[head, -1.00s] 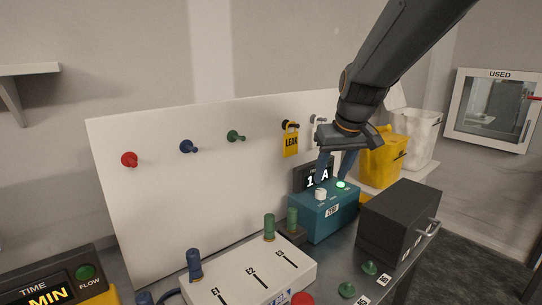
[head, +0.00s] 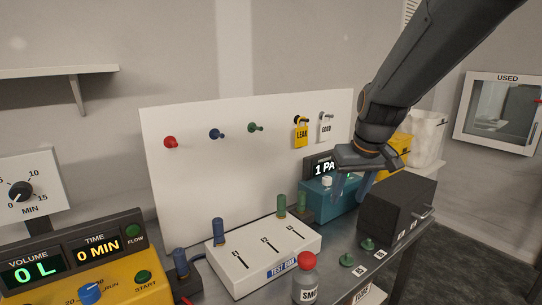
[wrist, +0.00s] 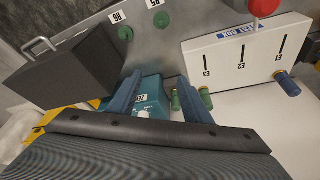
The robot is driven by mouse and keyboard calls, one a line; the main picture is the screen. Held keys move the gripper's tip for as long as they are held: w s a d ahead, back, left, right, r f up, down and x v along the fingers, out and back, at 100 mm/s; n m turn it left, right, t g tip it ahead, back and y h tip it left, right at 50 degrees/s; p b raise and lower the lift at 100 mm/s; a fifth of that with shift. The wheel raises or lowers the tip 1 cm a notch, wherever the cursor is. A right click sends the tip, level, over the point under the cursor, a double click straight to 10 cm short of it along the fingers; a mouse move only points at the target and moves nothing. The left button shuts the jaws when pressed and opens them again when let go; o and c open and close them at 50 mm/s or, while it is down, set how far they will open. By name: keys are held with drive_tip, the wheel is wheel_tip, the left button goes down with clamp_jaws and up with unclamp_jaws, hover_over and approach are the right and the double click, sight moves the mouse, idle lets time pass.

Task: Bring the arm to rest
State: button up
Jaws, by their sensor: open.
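My gripper (head: 354,186) hangs from the arm at the right of the head view, in front of the teal meter box (head: 318,204). Its two blue fingers are apart with nothing between them. In the wrist view the open fingers (wrist: 160,100) frame part of the same teal box (wrist: 150,98), seen beyond them. The meter's display (head: 322,167) is partly hidden by the arm and reads "1 PA" as far as it shows.
A dark box with a handle (head: 395,203) stands right of the gripper. A yellow machine (head: 60,285) is at lower left.

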drive_tip(key=s+f+g, duration=0.1)
drive_tip(key=s+f, duration=0.5)
drive_tip(key=s, duration=0.3)
drive_tip(key=s+f+m+g, duration=0.1)
drive_tip(key=s+f, duration=0.6)
drive_tip(key=s, duration=0.3)
drive_tip(key=shift+s+a+m+g+h, duration=0.2)
drive_tip(key=shift+m+g+h, duration=0.1)
drive_tip(key=shift+g, duration=0.1)
drive_tip(key=shift+f, duration=0.1)
